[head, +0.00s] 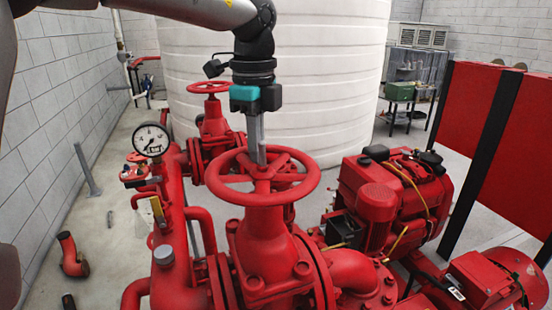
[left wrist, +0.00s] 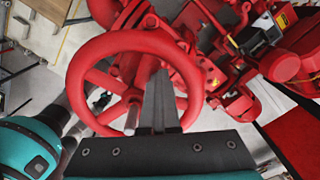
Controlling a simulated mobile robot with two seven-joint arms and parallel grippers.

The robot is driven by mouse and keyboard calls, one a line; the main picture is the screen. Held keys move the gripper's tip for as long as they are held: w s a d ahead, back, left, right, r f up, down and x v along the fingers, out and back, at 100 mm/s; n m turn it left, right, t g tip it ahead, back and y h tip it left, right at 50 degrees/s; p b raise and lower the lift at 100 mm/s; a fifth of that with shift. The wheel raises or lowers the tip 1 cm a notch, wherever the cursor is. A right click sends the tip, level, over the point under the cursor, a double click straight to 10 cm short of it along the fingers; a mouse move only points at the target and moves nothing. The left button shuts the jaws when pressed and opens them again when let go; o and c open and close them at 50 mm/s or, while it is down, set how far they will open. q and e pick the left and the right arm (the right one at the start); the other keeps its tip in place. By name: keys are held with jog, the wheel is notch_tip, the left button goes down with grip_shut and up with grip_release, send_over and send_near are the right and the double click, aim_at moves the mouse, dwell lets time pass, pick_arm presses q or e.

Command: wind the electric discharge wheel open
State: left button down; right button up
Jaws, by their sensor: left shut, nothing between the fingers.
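The nearest red handwheel (head: 220,185) lies level on top of its red valve body (head: 266,245) in the middle of the head view. In the left wrist view the wheel (left wrist: 85,65) shows as a large ring with spokes. My left gripper (head: 261,162) points straight down over the wheel, fingers shut with nothing between them. Its fingertips (left wrist: 160,75) appear inside the ring, close to the hub and spokes. I cannot tell whether they touch a spoke or how deep they reach. My right gripper is not in view.
A second, smaller red handwheel (head: 208,87) stands behind. A pressure gauge (head: 151,140) rises at the left. A red engine (head: 395,190) and a motor (head: 500,280) stand at the right. A white tank (head: 320,80) fills the back.

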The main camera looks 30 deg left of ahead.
pick_arm(q)
jog(key=s+b, duration=0.2)
jog(key=s, duration=0.1)
jog(key=s+a+b, duration=0.1)
jog(key=s+b, duration=0.1)
jog(key=shift+s+f, duration=0.25)
jog(key=shift+f, duration=0.05)
jog(key=s+d, duration=0.1)
jog(key=s+d+b, duration=0.1)
jog(key=d, duration=0.1)
jog(key=shift+s+r+b, duration=0.1)
jog(key=shift+s+b, duration=0.05)
jog(key=shift+b, duration=0.15)
jog(key=shift+d+r, duration=0.15)
jog(key=shift+d, duration=0.05)
notch_tip(320, 180, up, 8)
jog(key=p, duration=0.7)
jog(key=shift+a, duration=0.45)
jog(key=shift+w, duration=0.2)
